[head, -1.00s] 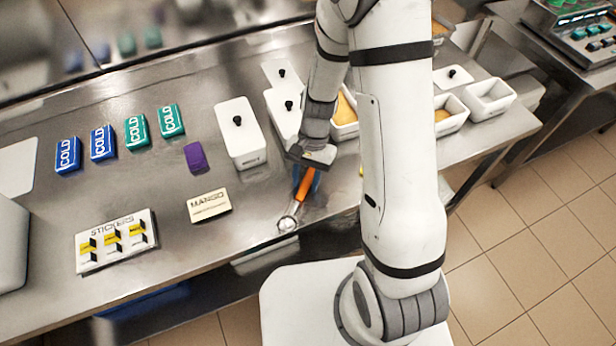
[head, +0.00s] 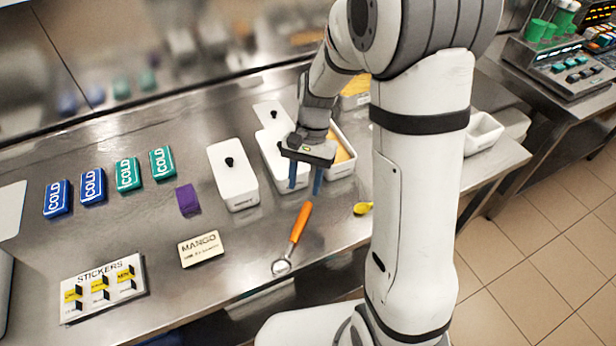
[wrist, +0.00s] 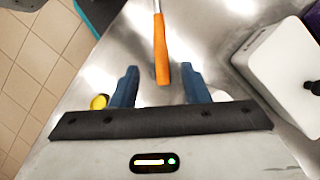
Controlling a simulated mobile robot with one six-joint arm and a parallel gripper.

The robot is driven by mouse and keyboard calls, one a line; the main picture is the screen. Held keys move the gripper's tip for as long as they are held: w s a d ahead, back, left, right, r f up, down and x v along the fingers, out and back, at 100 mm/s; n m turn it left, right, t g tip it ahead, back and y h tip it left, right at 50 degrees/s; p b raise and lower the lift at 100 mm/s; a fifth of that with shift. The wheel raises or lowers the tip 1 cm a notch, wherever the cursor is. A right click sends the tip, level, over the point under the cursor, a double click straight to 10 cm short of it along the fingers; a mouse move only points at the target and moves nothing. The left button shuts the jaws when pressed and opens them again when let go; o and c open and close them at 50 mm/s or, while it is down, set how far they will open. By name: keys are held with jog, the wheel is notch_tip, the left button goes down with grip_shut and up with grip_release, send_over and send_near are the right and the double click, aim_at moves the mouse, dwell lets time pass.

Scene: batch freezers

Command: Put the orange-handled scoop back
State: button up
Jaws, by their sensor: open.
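The orange-handled scoop (head: 300,228) lies on the steel counter near its front edge, its round metal end toward the front left and its handle pointing away. My gripper (head: 305,186) is open, its blue fingers above the counter just beyond the handle end, with nothing between them in the head view. In the wrist view the scoop's orange handle (wrist: 161,50) runs up from between the two open blue fingers (wrist: 168,82), and the scoop's metal end is out of frame.
White tubs stand behind: a lidded one (head: 233,178) and an open one with yellow-orange contents (head: 341,150). A small yellow object (head: 363,208) lies right of the scoop. A mango card (head: 200,249), a sticker sheet (head: 103,287) and a purple block (head: 187,199) lie to the left.

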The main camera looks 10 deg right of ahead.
jog(key=s+d+r+n+t+h, duration=0.1)
jog(key=s+d+r+n+t, duration=0.2)
jog(key=s+r, duration=0.3)
jog(key=s+d+r+n+t+h, duration=0.1)
jog(key=s+d+r+n+t, duration=0.1)
jog(key=s+d+r+t, duration=0.2)
notch_tip(320, 180, up, 4)
jog(key=shift+s+d+n, duration=0.25)
jog(key=shift+s+n, duration=0.15)
jog(key=shift+s, duration=0.75)
